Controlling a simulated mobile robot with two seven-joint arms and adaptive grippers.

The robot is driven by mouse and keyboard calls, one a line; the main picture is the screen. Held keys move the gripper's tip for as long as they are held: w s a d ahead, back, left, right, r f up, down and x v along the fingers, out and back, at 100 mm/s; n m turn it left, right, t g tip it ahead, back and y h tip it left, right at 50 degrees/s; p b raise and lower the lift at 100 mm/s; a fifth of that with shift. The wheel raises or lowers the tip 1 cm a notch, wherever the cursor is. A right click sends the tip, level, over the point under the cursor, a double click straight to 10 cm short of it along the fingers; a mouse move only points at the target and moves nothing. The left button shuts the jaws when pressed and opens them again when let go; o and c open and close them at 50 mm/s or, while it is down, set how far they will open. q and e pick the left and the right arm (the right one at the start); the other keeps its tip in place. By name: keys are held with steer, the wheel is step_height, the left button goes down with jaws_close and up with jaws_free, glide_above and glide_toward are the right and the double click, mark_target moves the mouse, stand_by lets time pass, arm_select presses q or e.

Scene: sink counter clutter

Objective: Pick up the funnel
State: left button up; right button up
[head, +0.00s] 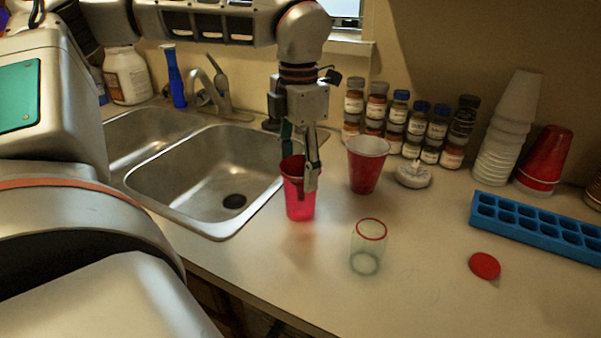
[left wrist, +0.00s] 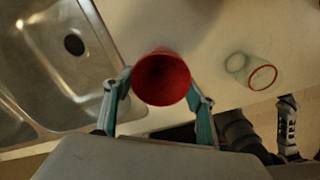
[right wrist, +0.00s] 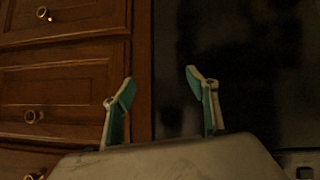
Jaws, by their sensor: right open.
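No clear funnel shape shows in any view. A tapered, bright red cup (head: 301,205) is upright at the sink's right edge in the head view. My left gripper (head: 302,174) reaches down over it from above. In the left wrist view, the fingers of my left gripper (left wrist: 160,85) lie against both sides of the red cup (left wrist: 161,78), whose open mouth faces the camera. I cannot tell if its base touches the counter. My right gripper (right wrist: 158,78) is open and empty in the right wrist view, in front of wooden drawers.
A second red cup (head: 367,172) and a clear, red-rimmed glass (head: 368,250) stand close by. A red disc (head: 485,266) and a blue rack (head: 540,228) lie right. Spice jars (head: 417,125) and white stacked cups (head: 505,130) line the wall. The sink (head: 200,170) is left.

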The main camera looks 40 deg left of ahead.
stand_by(0.3)
arm_select(q)
step_height(320, 180, up, 28)
steer(key=p, duration=1)
steer(key=shift+f, duration=0.25)
arm_select(e)
step_height(320, 180, up, 10)
steer(key=a, duration=0.1)
steer(key=shift+w+f+y, duration=0.2)
steer(key=shift+f+y, duration=0.05)
steer(key=shift+y, duration=0.05)
